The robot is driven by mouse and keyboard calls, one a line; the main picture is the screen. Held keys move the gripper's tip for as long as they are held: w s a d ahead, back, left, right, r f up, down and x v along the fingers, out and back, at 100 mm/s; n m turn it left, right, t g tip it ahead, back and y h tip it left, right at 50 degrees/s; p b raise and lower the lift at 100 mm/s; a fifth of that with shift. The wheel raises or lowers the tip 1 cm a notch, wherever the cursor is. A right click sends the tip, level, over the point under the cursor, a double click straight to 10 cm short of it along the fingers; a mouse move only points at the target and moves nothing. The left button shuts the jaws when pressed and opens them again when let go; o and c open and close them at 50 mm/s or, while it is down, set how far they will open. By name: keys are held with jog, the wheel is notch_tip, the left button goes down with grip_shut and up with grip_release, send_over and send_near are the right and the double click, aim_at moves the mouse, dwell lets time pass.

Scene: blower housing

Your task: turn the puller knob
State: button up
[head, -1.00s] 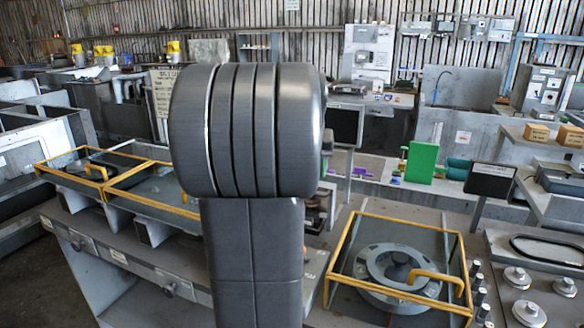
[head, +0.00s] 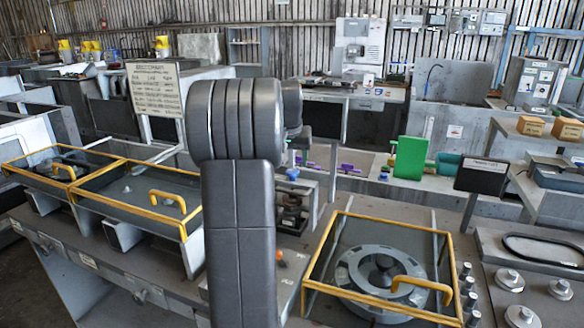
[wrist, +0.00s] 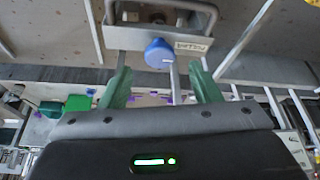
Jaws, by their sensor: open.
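A blue round knob (wrist: 158,53) on a metal stem shows in the wrist view, at a grey bracket (wrist: 160,22) with a small label plate (wrist: 192,46) that reads upside down. The knob appears between and just beyond the green fingertips of my gripper (wrist: 161,78). The fingers are apart with nothing held, and I see no contact with the knob. In the head view a small blue knob (head: 292,173) shows just right of my arm, on a dark fixture (head: 293,208). My arm hides part of that fixture, and my gripper cannot be seen there.
A yellow-framed guard (head: 440,265) over a round housing (head: 385,272) stands right of my arm. More yellow-framed guards (head: 125,160) stand at left. A green block (head: 411,158) and a dark sign (head: 482,175) stand behind at right.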

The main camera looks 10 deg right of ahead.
aim_at(292, 171)
jog(key=shift+x, duration=1.85)
jog(key=c, duration=1)
jog(key=m+h+p, duration=0.1)
jog(key=m, duration=0.2)
jog(key=shift+a+m+g, duration=0.15)
jog(key=shift+m+g, duration=0.25)
jog(key=shift+w+a+m+g+h+p, duration=0.1)
jog(key=shift+m+g+h+p, duration=0.25)
jog(key=shift+m, duration=0.65)
jog(key=shift+w+m+g+h+p, duration=0.1)
jog(key=shift+m+g+h+p, duration=0.2)
jog(key=shift+m, duration=0.7)
